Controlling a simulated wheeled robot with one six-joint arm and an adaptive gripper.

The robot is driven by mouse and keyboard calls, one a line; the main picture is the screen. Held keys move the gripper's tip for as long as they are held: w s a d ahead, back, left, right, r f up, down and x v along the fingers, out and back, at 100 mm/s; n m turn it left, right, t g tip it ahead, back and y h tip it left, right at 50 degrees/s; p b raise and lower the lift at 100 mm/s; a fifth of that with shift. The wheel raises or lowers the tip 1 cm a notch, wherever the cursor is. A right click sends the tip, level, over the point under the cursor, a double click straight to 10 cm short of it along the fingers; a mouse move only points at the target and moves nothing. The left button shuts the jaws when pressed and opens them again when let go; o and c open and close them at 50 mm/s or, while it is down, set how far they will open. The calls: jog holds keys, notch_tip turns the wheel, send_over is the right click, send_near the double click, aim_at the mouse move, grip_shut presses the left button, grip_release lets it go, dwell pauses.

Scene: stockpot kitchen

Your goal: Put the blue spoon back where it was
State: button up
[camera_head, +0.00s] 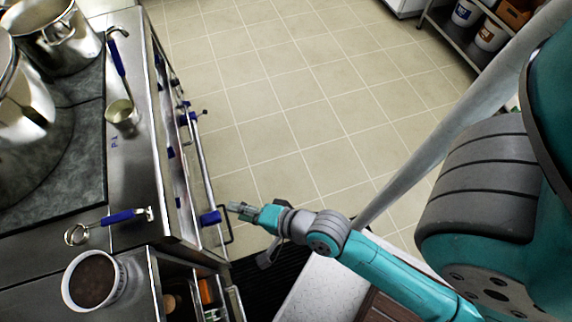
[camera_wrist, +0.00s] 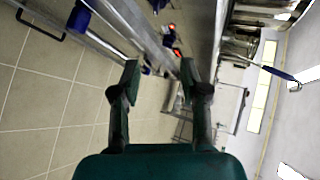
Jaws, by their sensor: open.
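A spoon-like utensil with a blue handle (camera_head: 120,217) lies on the steel counter, its round head to the left near a white tub. A ladle with a blue handle (camera_head: 117,58) lies farther back along the counter edge, its bowl toward me. I cannot tell for certain which is the task's blue spoon. A blue-handled utensil (camera_wrist: 279,73) shows at the right in the wrist view. My gripper (camera_head: 236,207) is in front of the counter, beside the rail, and holds nothing. Its two fingers are apart in the wrist view (camera_wrist: 160,75).
A white tub of dark contents (camera_head: 68,291) stands at the counter's near corner. Large steel pots (camera_head: 60,45) stand at the back left. A rail with blue fittings (camera_head: 196,150) runs along the counter front. The tiled floor (camera_head: 300,110) is clear. Shelves with buckets (camera_head: 470,20) stand far right.

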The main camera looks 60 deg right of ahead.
jog(key=s+d+r+n+t+h, duration=0.1)
jog(key=s+d+r+n, duration=0.1)
jog(key=s+n, duration=0.6)
jog(key=s+d+r+n+t+h, duration=0.1)
jog(key=s+d+r+n, duration=0.1)
jog(key=s+r+n, duration=0.2)
jog(key=s+n, duration=0.3)
jog(key=s, duration=0.3)
jog(key=shift+n+h, duration=0.4)
